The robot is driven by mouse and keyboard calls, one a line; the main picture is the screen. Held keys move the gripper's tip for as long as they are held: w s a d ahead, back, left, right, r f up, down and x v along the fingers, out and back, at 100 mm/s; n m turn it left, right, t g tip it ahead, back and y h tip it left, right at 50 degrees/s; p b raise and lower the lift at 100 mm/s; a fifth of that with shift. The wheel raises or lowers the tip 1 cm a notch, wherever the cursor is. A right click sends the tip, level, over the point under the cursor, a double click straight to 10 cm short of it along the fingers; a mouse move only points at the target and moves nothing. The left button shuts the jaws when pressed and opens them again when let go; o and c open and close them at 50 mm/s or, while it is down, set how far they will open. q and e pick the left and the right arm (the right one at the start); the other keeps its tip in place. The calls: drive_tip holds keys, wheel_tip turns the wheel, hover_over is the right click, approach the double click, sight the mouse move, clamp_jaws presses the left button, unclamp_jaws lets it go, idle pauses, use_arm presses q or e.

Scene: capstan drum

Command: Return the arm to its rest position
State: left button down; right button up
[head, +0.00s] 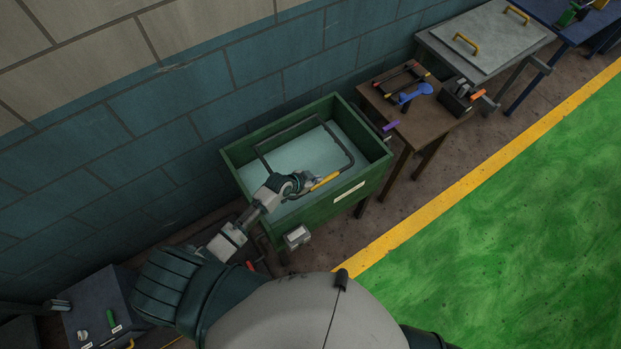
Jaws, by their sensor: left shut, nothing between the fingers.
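My left arm (234,237) reaches from the lower left over the near left corner of a green bin. My left gripper (308,183) is over the bin, shut and empty. Its fingers are small and dark at this distance. A yellow grip (325,181) on a dark bar frame lies right beside the fingertips; I cannot tell whether they touch. My right gripper is not in view.
The green bin (236,162) has a pale inside and stands against a blue block wall (200,110). A brown table (420,122) with tools stands to its right, then a grey-lidded bench (487,40). A dark box (100,300) sits lower left. Green floor (510,210) is clear.

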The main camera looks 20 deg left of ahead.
use_arm(q)
drive_tip(key=s+a+r+n+g+y, duration=0.2)
drive_tip(key=s+a+r+n, duration=0.15)
drive_tip(key=s, duration=1.05)
drive_tip(key=s+a+r+n+g+y, duration=0.2)
drive_tip(key=s+r+n+y, duration=0.15)
drive_tip(key=s, duration=0.95)
wheel_tip(320, 180, down, 27)
drive_tip(key=s+m+g+b, duration=0.1)
drive_tip(key=s+g+b, duration=0.1)
drive_tip(key=s+a+f+b, duration=0.1)
drive_tip(key=s+a+f, duration=0.1)
drive_tip(key=s+f, duration=1.5)
drive_tip(key=shift+s+a+f+g+h, duration=0.35)
drive_tip(key=shift+s+f+g, duration=0.05)
drive_tip(key=shift+f, duration=0.35)
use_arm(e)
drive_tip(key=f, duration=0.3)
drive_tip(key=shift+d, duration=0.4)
